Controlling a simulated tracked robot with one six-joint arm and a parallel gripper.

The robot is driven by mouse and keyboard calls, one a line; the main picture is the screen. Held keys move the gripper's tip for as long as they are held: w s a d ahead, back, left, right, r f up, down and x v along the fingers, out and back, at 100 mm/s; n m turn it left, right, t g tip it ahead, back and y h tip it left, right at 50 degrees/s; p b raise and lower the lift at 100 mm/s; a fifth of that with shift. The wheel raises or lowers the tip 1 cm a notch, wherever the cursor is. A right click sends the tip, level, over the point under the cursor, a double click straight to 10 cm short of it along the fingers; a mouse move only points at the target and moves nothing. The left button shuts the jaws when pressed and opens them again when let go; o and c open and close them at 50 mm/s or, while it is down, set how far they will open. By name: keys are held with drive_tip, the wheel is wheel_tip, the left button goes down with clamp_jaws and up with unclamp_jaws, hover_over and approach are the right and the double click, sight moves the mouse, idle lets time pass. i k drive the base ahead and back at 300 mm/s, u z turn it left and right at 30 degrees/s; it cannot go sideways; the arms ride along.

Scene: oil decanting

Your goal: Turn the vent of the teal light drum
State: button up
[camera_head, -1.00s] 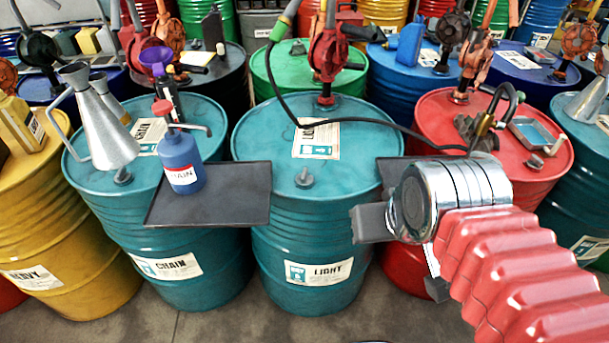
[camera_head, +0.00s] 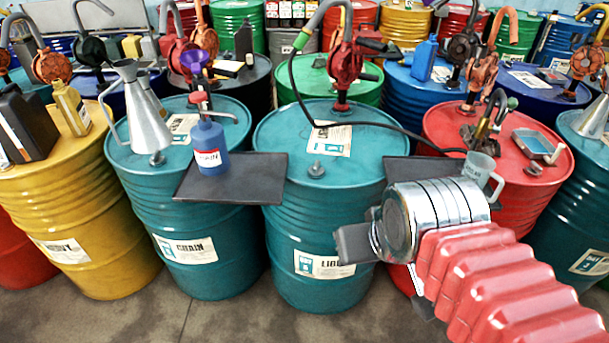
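The teal light drum (camera_head: 318,225) stands upright in the middle, with a LIGHT label on its side and another on its lid. Its vent, a small grey knob (camera_head: 316,169), sits near the front edge of the lid. A red pump (camera_head: 343,68) with a black hose stands at the back of the lid. My gripper (camera_head: 355,244) is in front of the drum's right side, below lid height and apart from the vent. Its dark finger part points left; the wrist hides most of it, so its opening cannot be seen.
A dark tray (camera_head: 240,188) with a blue CHAIN bottle (camera_head: 209,146) juts out left of the vent. Another dark tray (camera_head: 405,167) lies to the right, near a grey jug (camera_head: 479,168). The teal chain drum (camera_head: 185,220) and a red drum (camera_head: 520,190) flank the light drum.

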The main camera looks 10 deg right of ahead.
sight(315, 170)
drive_tip(key=u, duration=0.4)
drive_tip(key=k, duration=0.95)
drive_tip(key=u, duration=0.75)
drive_tip(key=i, duration=1.6)
drive_tip(key=z, duration=0.85)
drive_tip(key=i, duration=0.85)
drive_tip(key=z, duration=0.55)
